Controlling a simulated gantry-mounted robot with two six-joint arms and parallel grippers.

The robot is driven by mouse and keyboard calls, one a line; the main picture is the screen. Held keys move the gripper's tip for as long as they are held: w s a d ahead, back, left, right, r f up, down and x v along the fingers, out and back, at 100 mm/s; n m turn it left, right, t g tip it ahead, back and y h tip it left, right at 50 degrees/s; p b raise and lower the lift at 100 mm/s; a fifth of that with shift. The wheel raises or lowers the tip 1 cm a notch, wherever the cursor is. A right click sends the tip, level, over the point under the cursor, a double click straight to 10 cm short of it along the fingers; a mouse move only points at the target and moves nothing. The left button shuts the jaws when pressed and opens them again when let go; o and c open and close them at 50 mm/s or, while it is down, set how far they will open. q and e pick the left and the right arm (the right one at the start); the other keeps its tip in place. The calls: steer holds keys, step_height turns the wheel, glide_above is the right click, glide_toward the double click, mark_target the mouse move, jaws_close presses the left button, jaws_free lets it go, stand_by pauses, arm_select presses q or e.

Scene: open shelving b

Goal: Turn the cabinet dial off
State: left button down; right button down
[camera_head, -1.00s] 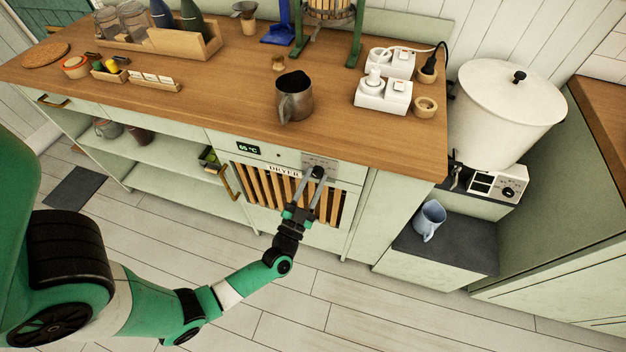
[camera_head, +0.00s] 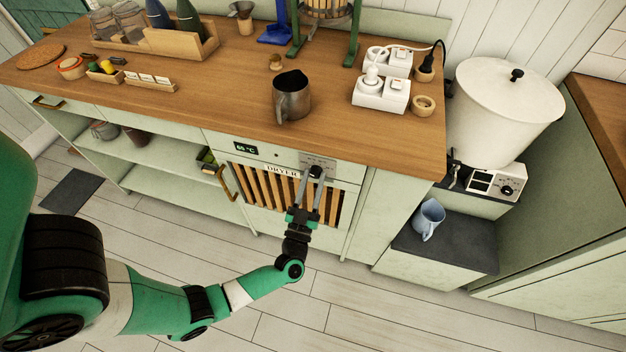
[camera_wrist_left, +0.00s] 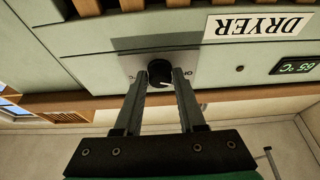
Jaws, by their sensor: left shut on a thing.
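The black dial (camera_head: 316,171) sits on a metal plate (camera_head: 327,161) on the front of the dryer cabinet, right of the DRYER label. My left gripper (camera_head: 314,182) reaches up to it from below, with its fingers on either side of the dial. In the left wrist view the dial (camera_wrist_left: 160,73) shows a white pointer line, and the left gripper (camera_wrist_left: 160,78) is shut on it. Most of the plate's markings are hidden or too small to read. The green display (camera_head: 246,148) reads about 65 °C. My right gripper is not in view.
The wooden counter (camera_head: 200,105) above holds a metal jug (camera_head: 292,97) near the front edge and white socket boxes (camera_head: 381,94). The floor in front is clear.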

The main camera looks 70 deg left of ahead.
arm_select(q)
steer(key=shift+r, duration=0.15)
steer(key=c, duration=0.5)
jaws_free()
steer(key=p+v, duration=0.1)
steer(key=v, duration=1)
steer(key=shift+d+f, duration=0.25)
steer(key=shift+s+r, duration=0.1)
steer(key=shift+s, duration=0.05)
